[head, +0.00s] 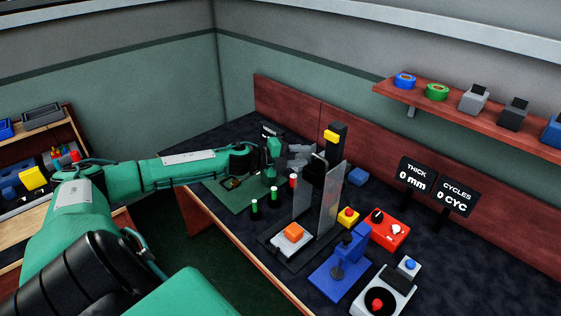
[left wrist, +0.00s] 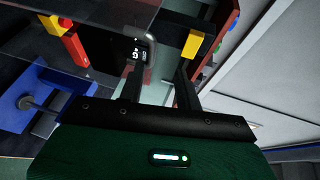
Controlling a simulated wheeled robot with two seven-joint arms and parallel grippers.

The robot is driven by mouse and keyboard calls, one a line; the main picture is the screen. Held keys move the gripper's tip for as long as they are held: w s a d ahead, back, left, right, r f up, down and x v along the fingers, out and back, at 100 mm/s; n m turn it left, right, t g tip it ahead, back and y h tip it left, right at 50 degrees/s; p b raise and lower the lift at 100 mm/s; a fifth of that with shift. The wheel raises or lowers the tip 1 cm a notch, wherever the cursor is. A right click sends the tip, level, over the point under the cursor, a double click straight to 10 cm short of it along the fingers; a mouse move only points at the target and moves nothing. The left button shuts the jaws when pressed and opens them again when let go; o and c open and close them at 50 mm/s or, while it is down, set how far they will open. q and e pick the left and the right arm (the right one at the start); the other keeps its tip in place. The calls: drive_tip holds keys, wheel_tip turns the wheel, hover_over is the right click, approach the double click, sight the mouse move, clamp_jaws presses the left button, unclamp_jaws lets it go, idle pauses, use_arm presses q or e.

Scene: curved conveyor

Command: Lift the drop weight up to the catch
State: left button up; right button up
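The drop tower (head: 337,148) stands on the table as a black column with a yellow block, seemingly the catch (head: 331,136), near its top. A dark block, seemingly the drop weight (head: 315,172), sits on the tower below it, partly behind a clear panel. An orange block (head: 293,231) lies on the tower's base. My left gripper (head: 308,156) is at the tower's left side, near the dark block. My right gripper is out of view.
Clear panels (head: 328,197) flank the tower. Green posts (head: 255,208) stand left of it. A yellow button box (head: 348,217), red switch box (head: 389,229) and blue device (head: 342,270) stand close on the right. Display signs (head: 415,174) stand behind.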

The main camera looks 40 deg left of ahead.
use_arm(q)
drive_tip(key=b+v, duration=0.2)
drive_tip(key=v, duration=0.4)
idle(0.6)
drive_tip(key=shift+s, duration=0.15)
idle(0.5)
